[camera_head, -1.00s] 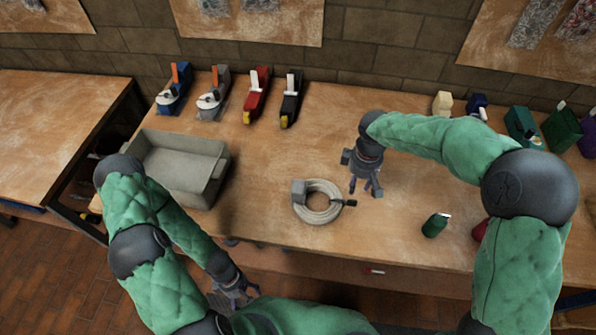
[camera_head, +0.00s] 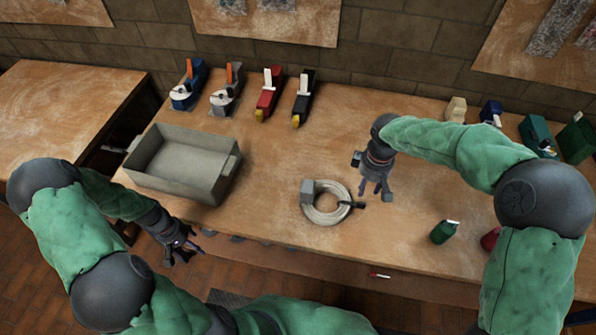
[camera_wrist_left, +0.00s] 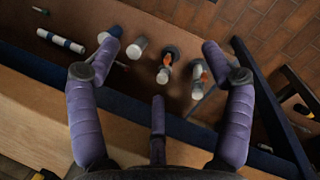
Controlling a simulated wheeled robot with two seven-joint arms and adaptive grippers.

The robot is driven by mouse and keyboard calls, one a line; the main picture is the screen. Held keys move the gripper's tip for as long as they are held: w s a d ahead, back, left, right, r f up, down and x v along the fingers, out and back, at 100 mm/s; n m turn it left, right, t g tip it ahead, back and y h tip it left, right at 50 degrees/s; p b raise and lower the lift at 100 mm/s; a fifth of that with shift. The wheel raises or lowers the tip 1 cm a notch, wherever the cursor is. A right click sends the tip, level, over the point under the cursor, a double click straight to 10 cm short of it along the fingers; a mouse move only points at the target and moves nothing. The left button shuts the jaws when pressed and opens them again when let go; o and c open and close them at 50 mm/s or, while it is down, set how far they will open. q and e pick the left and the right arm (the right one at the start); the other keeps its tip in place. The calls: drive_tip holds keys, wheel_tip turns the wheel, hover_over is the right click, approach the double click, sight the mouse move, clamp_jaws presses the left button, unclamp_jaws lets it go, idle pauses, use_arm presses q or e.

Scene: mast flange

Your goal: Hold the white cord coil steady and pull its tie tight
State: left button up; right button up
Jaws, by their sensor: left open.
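The white cord coil (camera_head: 326,217) lies flat on the wooden workbench (camera_head: 270,160). A grey block (camera_head: 308,191) sits at its left side, and a short dark piece (camera_head: 357,204), perhaps the tie's end, sticks out at its right. My right gripper (camera_head: 376,192) is just right of and behind the coil, pointing down with its fingers apart and nothing seen between them. My left gripper (camera_head: 182,254) is in front of the bench's front edge, well left of the coil. In the left wrist view its fingers (camera_wrist_left: 158,70) are spread and empty.
A grey open bin (camera_head: 180,185) stands left of the coil. Tape dispensers, such as the red one (camera_head: 268,95), line the back left. The left wrist view shows tubes and small tools (camera_wrist_left: 165,70) below the bench edge.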

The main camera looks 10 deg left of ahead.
use_arm(q)
drive_tip(key=s+a+r+m+g+y, duration=0.2)
drive_tip(key=a+r+m+y, duration=0.15)
drive_tip(key=a+r, duration=0.5)
drive_tip(key=w+d+r+m+y, duration=0.1)
drive_tip(key=w+d+r+m, duration=0.1)
drive_tip(key=w+r+m, duration=0.4)
drive_tip(key=w+d+r+m+y, duration=0.1)
drive_tip(key=w+d+r+m, duration=0.2)
drive_tip(key=w+r+m, duration=0.45)
drive_tip(key=m+t+h, duration=0.2)
drive_tip(key=m+h, duration=0.1)
drive_tip(key=m, duration=0.7)
hover_over(307, 192)
drive_tip(key=w, duration=0.2)
drive_tip(key=shift+a+f, duration=0.3)
drive_tip(key=shift+f, duration=0.2)
drive_tip(key=shift+d+f, duration=0.15)
drive_tip(key=shift+f, duration=0.35)
wheel_tip(307, 192, down, 10)
drive_tip(key=shift+r, duration=0.15)
